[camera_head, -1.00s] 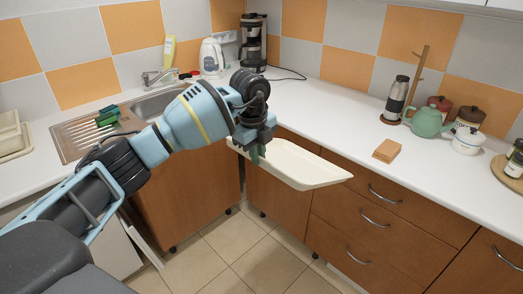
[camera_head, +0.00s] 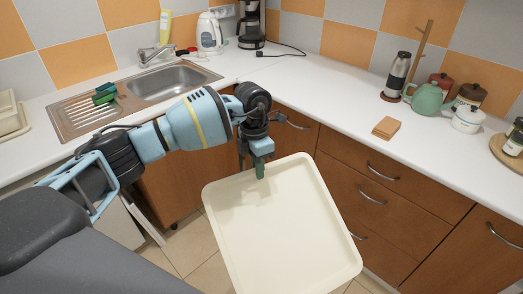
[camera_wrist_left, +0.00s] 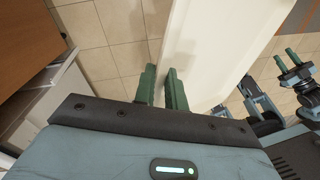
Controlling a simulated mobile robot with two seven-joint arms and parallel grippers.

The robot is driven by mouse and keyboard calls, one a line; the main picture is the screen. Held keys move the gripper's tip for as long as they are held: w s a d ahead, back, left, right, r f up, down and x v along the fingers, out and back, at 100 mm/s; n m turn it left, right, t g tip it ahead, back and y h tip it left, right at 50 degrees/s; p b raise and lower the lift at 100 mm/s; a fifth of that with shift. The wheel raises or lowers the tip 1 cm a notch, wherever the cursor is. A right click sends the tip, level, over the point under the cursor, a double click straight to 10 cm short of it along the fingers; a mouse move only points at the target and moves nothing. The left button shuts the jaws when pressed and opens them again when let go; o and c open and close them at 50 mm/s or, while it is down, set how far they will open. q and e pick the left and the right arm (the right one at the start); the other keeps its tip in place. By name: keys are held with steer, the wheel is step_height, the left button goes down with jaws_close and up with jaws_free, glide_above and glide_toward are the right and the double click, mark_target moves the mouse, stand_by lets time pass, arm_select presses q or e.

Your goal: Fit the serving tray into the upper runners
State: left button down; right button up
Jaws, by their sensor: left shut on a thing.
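The cream serving tray (camera_head: 285,235) is rectangular with rounded corners and a raised rim. My left gripper (camera_head: 259,170) is shut on the tray's far edge and holds it in the air above the floor, its inner face toward the head camera. In the left wrist view the green fingers (camera_wrist_left: 163,72) are at the tray's edge, and the pale tray (camera_wrist_left: 205,45) extends beyond them. My right gripper (camera_wrist_left: 286,56) shows at the right of that view, its green fingers apart with nothing between them. I cannot make out the upper runners in either view.
Brown drawers (camera_head: 375,195) with metal handles stand behind and right of the tray. A pale open panel (camera_head: 142,222) stands left, below the counter. Tiled floor lies below.

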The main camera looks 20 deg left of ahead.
mark_target(255, 195)
arm_select(q)
steer(key=s+f+m, duration=0.1)
steer(key=m, duration=0.3)
steer(key=s+d+f+m+y, duration=0.1)
steer(key=s+f+m, duration=0.1)
steer(key=m, duration=0.2)
steer(key=s+f+m, duration=0.1)
steer(key=m, duration=0.4)
steer(key=shift+s+d+f+g, duration=0.25)
steer(key=shift+f+g, duration=0.05)
steer(key=shift+f, duration=0.05)
steer(key=s+f+m, duration=0.1)
steer(key=m, duration=0.3)
steer(key=s+f+m+y, duration=0.1)
steer(key=s+m, duration=0.1)
steer(key=m, duration=0.2)
steer(key=s+d+f+m+t, duration=0.1)
steer(key=s+f+m, duration=0.1)
steer(key=m, duration=0.2)
steer(key=shift+s+d+f+m, duration=0.1)
steer(key=shift+s+m, duration=0.05)
steer(key=shift+m, duration=0.15)
steer(key=m, duration=0.1)
steer(key=s+m, duration=0.1)
steer(key=shift+d+f+m, duration=0.15)
steer(key=shift+f+m, duration=0.15)
steer(key=shift+f, duration=0.1)
